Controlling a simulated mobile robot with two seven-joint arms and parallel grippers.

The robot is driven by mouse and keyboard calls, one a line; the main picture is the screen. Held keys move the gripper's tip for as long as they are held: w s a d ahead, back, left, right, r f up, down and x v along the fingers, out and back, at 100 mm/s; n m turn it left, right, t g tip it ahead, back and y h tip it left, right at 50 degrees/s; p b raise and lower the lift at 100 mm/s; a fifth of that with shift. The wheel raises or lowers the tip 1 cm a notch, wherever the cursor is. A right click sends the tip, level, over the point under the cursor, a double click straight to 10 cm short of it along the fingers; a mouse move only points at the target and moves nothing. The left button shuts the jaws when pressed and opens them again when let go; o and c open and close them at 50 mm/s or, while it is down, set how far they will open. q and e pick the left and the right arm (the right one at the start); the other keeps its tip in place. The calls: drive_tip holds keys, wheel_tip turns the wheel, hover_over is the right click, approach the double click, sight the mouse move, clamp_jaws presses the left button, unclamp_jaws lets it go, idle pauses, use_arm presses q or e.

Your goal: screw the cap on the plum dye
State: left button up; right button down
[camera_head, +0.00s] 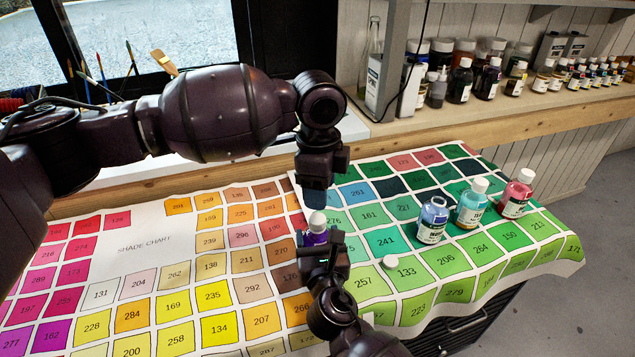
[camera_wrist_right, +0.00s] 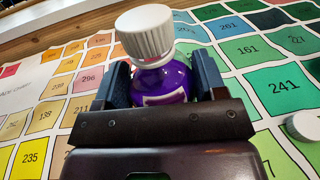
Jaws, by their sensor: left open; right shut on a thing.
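The plum dye (camera_head: 316,238) is a small purple bottle on the shade chart, with a white label. It also shows in the right wrist view (camera_wrist_right: 168,80). A white ribbed cap (camera_head: 317,217) sits on its mouth and leans slightly in the right wrist view (camera_wrist_right: 146,34); I cannot tell whether it is threaded. My right gripper (camera_head: 322,250) is shut on the bottle's body, with blue-grey fingers on both sides of it. My left gripper (camera_head: 316,200) is open, pointing down directly above the cap. Its far finger is hidden, and I cannot tell whether it touches the cap.
A loose white cap (camera_head: 390,261) lies right of the plum dye. A wooden ledge (camera_head: 420,125) with bottles runs behind. The chart's left side is clear.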

sight(318, 218)
use_arm(q)
drive_tip(key=n, duration=0.7)
drive_tip(key=shift+r, duration=0.15)
drive_tip(key=n, duration=0.4)
drive_tip(key=shift+r, duration=0.1)
drive_tip(key=n, duration=1)
drive_tip(key=shift+a+n, duration=0.15)
drive_tip(key=shift+n, duration=0.25)
drive_tip(key=n, duration=0.7)
drive_tip(key=shift+f, duration=3.95)
drive_tip(key=shift+c, duration=0.4)
